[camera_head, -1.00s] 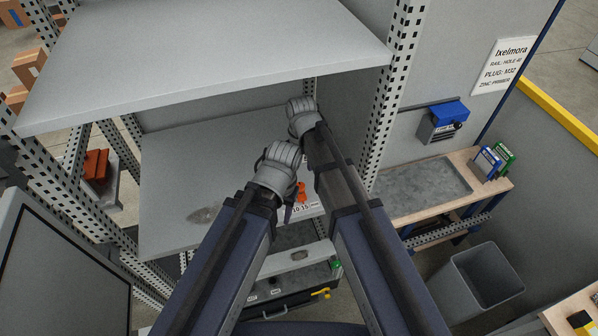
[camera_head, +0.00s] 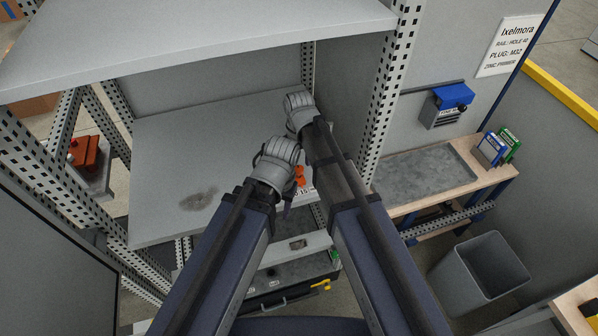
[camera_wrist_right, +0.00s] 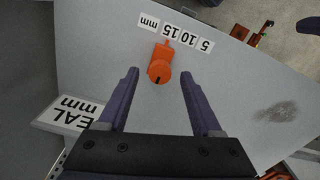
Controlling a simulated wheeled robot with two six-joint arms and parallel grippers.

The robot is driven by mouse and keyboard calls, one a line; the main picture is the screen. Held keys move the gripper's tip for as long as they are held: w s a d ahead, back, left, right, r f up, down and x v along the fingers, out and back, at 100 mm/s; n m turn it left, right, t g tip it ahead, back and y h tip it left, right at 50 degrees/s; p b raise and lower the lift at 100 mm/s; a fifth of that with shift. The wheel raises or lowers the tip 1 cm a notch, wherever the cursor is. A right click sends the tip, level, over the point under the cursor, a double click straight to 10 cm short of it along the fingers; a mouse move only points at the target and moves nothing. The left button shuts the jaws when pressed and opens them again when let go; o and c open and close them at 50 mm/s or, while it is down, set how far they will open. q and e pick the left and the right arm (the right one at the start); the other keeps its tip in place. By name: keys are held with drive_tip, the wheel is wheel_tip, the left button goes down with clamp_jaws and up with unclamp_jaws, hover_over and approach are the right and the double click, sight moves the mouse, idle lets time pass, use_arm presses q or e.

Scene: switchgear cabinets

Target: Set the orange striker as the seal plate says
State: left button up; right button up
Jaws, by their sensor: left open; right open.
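The orange striker (camera_wrist_right: 160,66) lies on a grey shelf surface in the right wrist view. Its narrow end is nearest the 15 on the scale label (camera_wrist_right: 172,31), which reads 5, 10, 15 mm upside down. The seal plate (camera_wrist_right: 70,116) is partly cut off at the left; its value is not readable. My right gripper (camera_wrist_right: 158,74) is open, its fingertips on either side of the striker in the picture; contact is not visible. In the head view the striker (camera_head: 299,175) shows partly behind my left gripper (camera_head: 276,164), which is open. My right gripper (camera_head: 300,112) is above it.
A grey shelf board (camera_head: 200,50) overhangs the lower shelf (camera_head: 160,165). A perforated upright (camera_head: 385,100) stands right of my right arm. A workbench (camera_head: 470,185), a grey bin (camera_head: 482,275) and a sign (camera_head: 511,45) are at the right.

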drive_tip(key=shift+f, duration=0.6)
clamp_jaws()
idle(1.1)
